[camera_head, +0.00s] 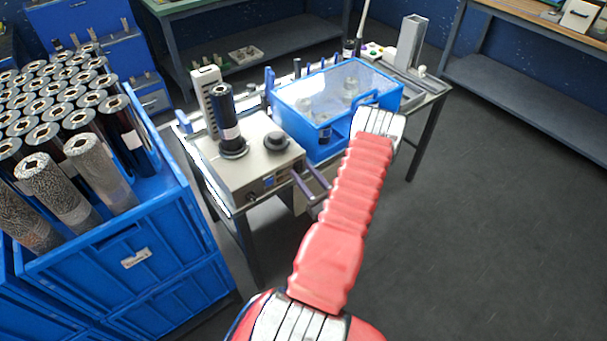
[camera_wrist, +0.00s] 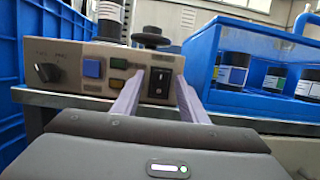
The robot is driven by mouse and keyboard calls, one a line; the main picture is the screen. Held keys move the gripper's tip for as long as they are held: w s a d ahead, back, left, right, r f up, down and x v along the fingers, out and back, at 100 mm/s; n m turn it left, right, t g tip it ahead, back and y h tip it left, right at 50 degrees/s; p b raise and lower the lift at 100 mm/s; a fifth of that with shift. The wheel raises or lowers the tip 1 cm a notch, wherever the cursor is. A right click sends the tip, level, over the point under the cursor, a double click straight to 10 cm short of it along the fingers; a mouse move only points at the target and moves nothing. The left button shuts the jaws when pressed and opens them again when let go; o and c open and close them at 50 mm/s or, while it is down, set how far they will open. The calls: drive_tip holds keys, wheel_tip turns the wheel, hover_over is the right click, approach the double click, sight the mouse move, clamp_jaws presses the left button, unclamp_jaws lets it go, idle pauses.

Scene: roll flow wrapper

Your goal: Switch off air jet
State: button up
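The beige wrapper machine (camera_head: 262,165) stands on a metal table, and its front panel also shows in the wrist view (camera_wrist: 70,85). A black rocker switch (camera_wrist: 162,82) is at the right end of the panel. No readable label tells which control is the air jet. My gripper (camera_wrist: 157,88) is open and empty, its purple fingers on either side of the rocker switch in the picture. Whether they touch the panel is unclear.
A blue-framed clear enclosure (camera_head: 335,105) stands right of the machine, close to my arm. A dark roll (camera_head: 226,118) stands upright on the machine. A blue crate (camera_head: 130,240) with many rolls is at the left. The floor on the right is clear.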

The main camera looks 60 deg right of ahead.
drive_tip(key=shift+s, duration=0.1)
drive_tip(key=v, duration=1.3)
drive_tip(key=shift+s+a, duration=0.2)
drive_tip(key=shift+s, duration=0.1)
drive_tip(key=shift+f, duration=0.1)
idle(0.5)
